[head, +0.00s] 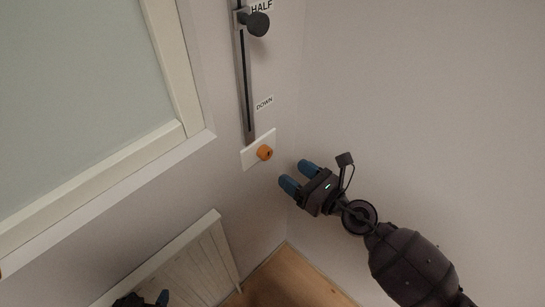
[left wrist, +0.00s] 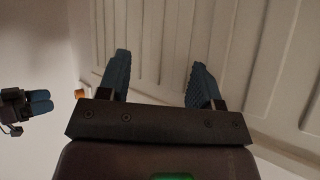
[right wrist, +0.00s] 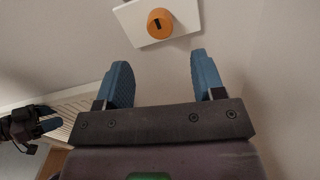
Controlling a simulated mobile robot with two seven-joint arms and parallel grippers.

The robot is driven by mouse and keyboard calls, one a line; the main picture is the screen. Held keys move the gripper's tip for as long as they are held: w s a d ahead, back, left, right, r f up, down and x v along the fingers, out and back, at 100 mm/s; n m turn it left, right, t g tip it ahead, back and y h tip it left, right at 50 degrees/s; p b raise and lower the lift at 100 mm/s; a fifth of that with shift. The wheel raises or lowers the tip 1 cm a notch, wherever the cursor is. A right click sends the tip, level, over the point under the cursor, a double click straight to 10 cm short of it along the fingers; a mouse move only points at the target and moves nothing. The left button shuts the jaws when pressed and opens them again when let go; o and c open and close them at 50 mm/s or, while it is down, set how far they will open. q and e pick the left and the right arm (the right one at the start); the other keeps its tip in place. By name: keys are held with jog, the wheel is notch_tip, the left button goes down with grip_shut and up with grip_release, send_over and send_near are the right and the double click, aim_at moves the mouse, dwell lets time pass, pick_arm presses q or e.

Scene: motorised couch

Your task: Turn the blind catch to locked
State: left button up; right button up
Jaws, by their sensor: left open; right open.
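The blind catch is an orange round knob (head: 265,153) on a white wall plate (head: 248,158), below the slotted rail. In the right wrist view the knob (right wrist: 160,23) has a dark mark on its face and sits ahead of the fingers. My right gripper (head: 295,175) is open and empty, a short way right of and below the knob, not touching it. My left gripper shows partly at the bottom of the head view (head: 150,300). In its own wrist view it is open and empty (left wrist: 158,75), in front of a white slatted panel.
A grey rail (head: 245,85) with a dark slider knob (head: 258,24) runs up the wall, beside labels HALF and DOWN (head: 264,103). A framed window (head: 85,90) is at left. A white slatted panel (head: 180,270) stands below. The wall at right is bare.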

aim_at(269, 156)
jog(key=x, duration=0.6)
jog(key=shift+w+a, duration=0.55)
jog(key=shift+w, duration=0.05)
pick_arm(q)
jog(key=shift+s+a+f, duration=0.1)
jog(key=shift+s+f, duration=0.15)
jog(key=shift+s, duration=0.2)
pick_arm(e)
jog(key=shift+c, duration=0.3)
jog(key=c, duration=0.9)
pick_arm(q)
jog(key=shift+w+r, duration=0.1)
jog(key=shift+w, duration=0.05)
pick_arm(e)
jog(key=shift+o, duration=0.2)
